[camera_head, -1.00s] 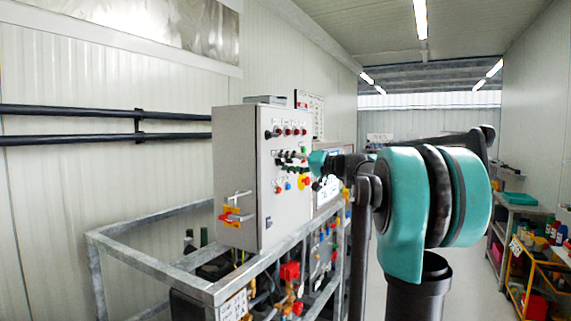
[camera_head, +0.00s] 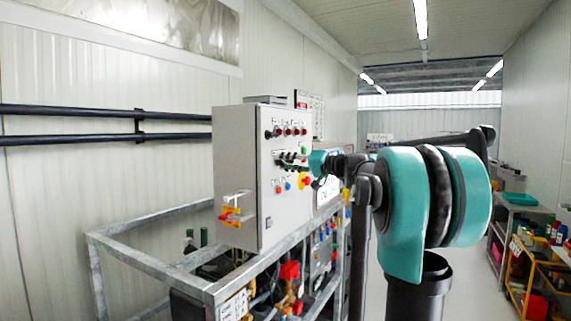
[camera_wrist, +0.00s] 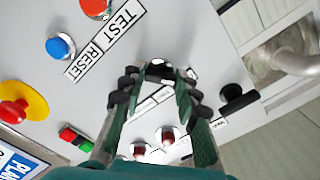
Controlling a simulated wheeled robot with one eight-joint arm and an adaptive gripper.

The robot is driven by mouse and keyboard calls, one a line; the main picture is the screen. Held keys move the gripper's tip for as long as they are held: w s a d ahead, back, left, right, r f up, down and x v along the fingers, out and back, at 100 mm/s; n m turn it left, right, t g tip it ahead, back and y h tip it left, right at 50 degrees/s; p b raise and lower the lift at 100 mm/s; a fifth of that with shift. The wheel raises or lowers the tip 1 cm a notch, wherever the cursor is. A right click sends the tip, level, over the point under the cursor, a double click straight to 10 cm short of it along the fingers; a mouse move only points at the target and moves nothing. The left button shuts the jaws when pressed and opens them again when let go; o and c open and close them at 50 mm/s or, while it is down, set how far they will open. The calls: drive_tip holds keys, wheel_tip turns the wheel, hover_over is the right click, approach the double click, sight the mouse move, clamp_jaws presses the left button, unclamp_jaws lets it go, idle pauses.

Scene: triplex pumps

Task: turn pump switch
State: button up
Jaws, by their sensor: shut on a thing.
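The pump control panel (camera_head: 235,165) is a grey cabinet on a metal frame. Its right-hand face carries rows of knobs and buttons. My gripper (camera_head: 291,160) reaches this face from the right, at the row of black switches. In the wrist view, the dark green fingers of my gripper (camera_wrist: 158,75) are closed in around a pump switch, mostly hidden between the fingertips. Another black switch (camera_wrist: 238,98) stands to the right, apart from the fingers. Which way the held switch points cannot be seen.
Near the fingers are two red lamps (camera_wrist: 168,135), a blue button (camera_wrist: 60,46), an orange-red button (camera_wrist: 95,6) and a red emergency stop (camera_wrist: 14,113) on yellow. The galvanised frame (camera_head: 222,287) juts out below the cabinet. Shelves (camera_head: 520,210) line the right wall.

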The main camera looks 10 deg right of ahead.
drive_tip(key=m, duration=0.4)
drive_tip(key=shift+m, duration=1.6)
drive_tip(key=o, duration=1.2)
drive_tip(key=shift+c, duration=0.2)
drive_tip(key=shift+d, duration=0.1)
drive_tip(key=v, duration=1.2)
